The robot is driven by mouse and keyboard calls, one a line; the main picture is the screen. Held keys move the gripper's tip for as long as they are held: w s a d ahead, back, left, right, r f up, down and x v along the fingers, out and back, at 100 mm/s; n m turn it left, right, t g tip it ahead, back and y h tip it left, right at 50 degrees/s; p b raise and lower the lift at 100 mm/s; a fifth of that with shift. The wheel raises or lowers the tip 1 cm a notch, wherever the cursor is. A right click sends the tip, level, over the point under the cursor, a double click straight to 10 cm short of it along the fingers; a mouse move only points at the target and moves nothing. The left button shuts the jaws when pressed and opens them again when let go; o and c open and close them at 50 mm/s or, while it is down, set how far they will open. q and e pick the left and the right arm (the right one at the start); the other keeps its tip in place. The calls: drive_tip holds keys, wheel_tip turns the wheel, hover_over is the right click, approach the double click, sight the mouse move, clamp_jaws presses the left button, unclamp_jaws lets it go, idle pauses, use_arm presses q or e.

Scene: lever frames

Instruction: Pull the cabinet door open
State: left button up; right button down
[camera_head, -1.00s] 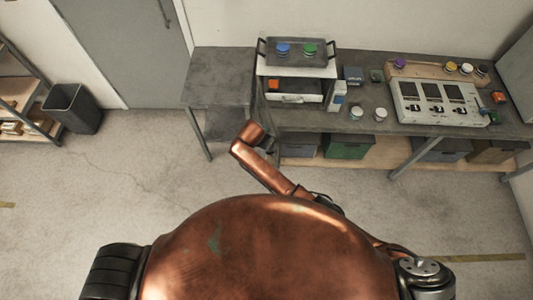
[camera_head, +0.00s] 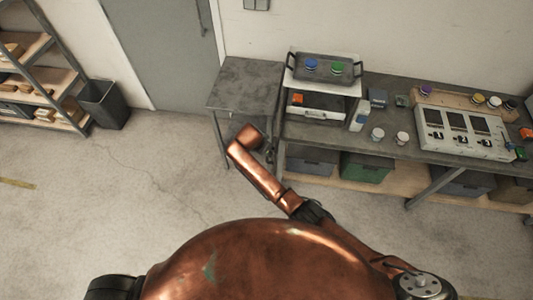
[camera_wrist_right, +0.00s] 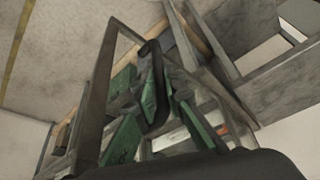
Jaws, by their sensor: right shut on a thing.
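The cabinet (camera_head: 349,86) is a white box on the workbench, with its front open to view. An orange item (camera_head: 297,99) and a white case (camera_head: 318,106) show inside. The door (camera_wrist_right: 98,95) appears in the right wrist view as a grey frame; how far it stands open is hard to tell. My right gripper (camera_wrist_right: 166,85), with green finger pads, is shut on what looks like the dark curved door handle (camera_wrist_right: 153,47). In the head view my forearm mostly hides this gripper, left of the cabinet front. My left gripper is not in view.
A dark tray (camera_head: 325,77) with a blue and a green item lies on the cabinet. A bottle (camera_head: 359,116), small jars and a control panel (camera_head: 465,130) stand to its right. A lower side table (camera_head: 243,82) is at the left. The floor before the bench is clear.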

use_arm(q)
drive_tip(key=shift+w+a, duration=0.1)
use_arm(e)
drive_tip(key=c, duration=2.3)
unclamp_jaws()
drive_tip(key=shift+w+d, duration=0.15)
drive_tip(key=shift+o, duration=0.2)
drive_tip(key=shift+r, duration=0.1)
wheel_tip(320, 180, up, 10)
drive_tip(key=shift+f, duration=0.25)
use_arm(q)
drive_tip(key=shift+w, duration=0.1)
use_arm(e)
drive_tip(key=shift+w+r, duration=0.15)
drive_tip(key=shift+r, duration=0.1)
drive_tip(key=shift+s, duration=0.2)
